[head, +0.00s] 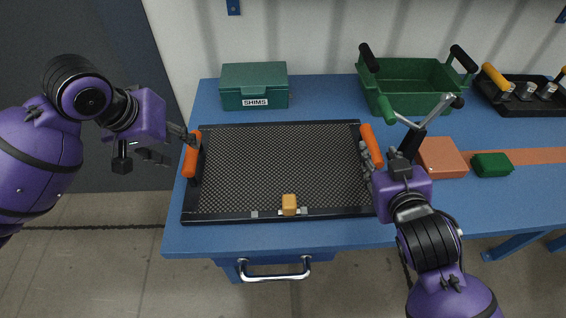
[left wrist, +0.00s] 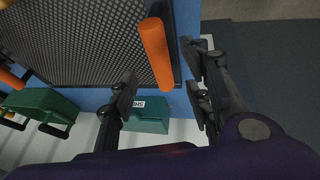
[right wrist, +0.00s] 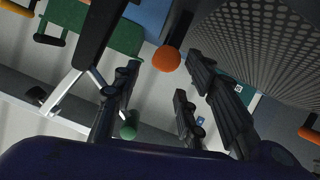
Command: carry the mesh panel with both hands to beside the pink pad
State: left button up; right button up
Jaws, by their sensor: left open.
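The mesh panel (head: 280,165) is a black-framed dark mesh sheet lying flat on the blue table, with an orange handle at each side. My left gripper (head: 178,147) is open just left of the left handle (head: 192,155); in the left wrist view this handle (left wrist: 156,55) shows between the spread fingers, not gripped. My right gripper (head: 368,160) is at the right handle (head: 371,146); in the right wrist view the handle's end (right wrist: 166,58) shows between spread fingers. Contact there is unclear.
A yellow block (head: 289,205) sits on the panel's front edge. A green shims box (head: 254,87) and green crate (head: 425,80) stand behind. A green block (head: 491,164) lies right of the pad.

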aim_at(189, 150)
pick_arm(q)
jog(key=x, duration=0.7)
pick_arm(e)
jog(key=x, duration=0.7)
pick_arm(q)
grip_shut()
pick_arm(e)
grip_shut()
jog(key=shift+d, duration=0.1)
pick_arm(q)
jog(key=shift+w+r, duration=0.15)
jog(key=shift+r, duration=0.1)
pick_arm(e)
jog(key=shift+w+r, duration=0.1)
jog(key=shift+r, duration=0.25)
